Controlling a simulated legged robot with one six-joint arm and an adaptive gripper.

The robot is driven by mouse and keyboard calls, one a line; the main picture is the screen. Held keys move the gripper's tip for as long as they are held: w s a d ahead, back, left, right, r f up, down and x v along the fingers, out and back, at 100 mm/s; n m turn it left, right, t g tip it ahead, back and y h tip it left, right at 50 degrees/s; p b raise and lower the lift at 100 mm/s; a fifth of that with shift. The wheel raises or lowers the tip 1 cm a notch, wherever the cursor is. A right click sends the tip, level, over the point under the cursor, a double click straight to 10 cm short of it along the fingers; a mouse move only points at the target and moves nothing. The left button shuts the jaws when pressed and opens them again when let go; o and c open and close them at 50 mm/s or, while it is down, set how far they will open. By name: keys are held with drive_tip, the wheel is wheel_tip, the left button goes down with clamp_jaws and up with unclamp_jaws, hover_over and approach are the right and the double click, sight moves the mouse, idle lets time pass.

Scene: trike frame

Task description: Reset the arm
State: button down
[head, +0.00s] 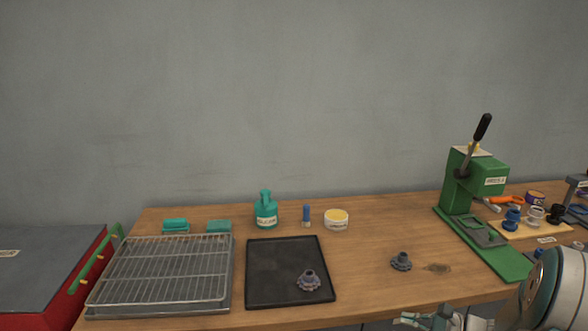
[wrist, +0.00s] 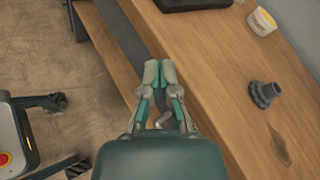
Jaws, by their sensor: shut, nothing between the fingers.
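My gripper (wrist: 158,72) is shut and empty in the wrist view, with its fingertips together over the front edge of the wooden bench. In the head view my gripper (head: 422,318) shows at the bottom edge, in front of the bench and partly cut off by the frame. My arm rises at the lower right of the head view. A dark gear-like part (head: 401,261) lies on the bench beyond my gripper, apart from it. It also shows in the wrist view (wrist: 264,93), to the right of my fingers.
The wooden bench (head: 365,285) holds a wire rack (head: 165,265), a black tray (head: 262,262) with another gear part (head: 308,281), a teal bottle (head: 265,211), a white tub (head: 336,220) and a green lever press (head: 474,180). A red cabinet (head: 75,282) stands left.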

drive_tip(key=s+a+r+n+g+h, duration=0.4)
drive_tip(key=s+a+r+n+g, duration=0.3)
drive_tip(key=s+a+r+n, duration=0.5)
drive_tip(key=s+a+r+n+t+h, duration=0.1)
drive_tip(key=s+r+n+t+h, duration=0.2)
drive_tip(key=s+r+n+h, duration=0.2)
drive_tip(key=s+n+h, duration=0.2)
drive_tip(key=s+n, duration=0.1)
drive_tip(key=s, duration=0.1)
drive_tip(key=shift+s+t+h, duration=0.3)
drive_tip(key=shift+s+t, duration=0.1)
drive_tip(key=shift+a, duration=0.1)
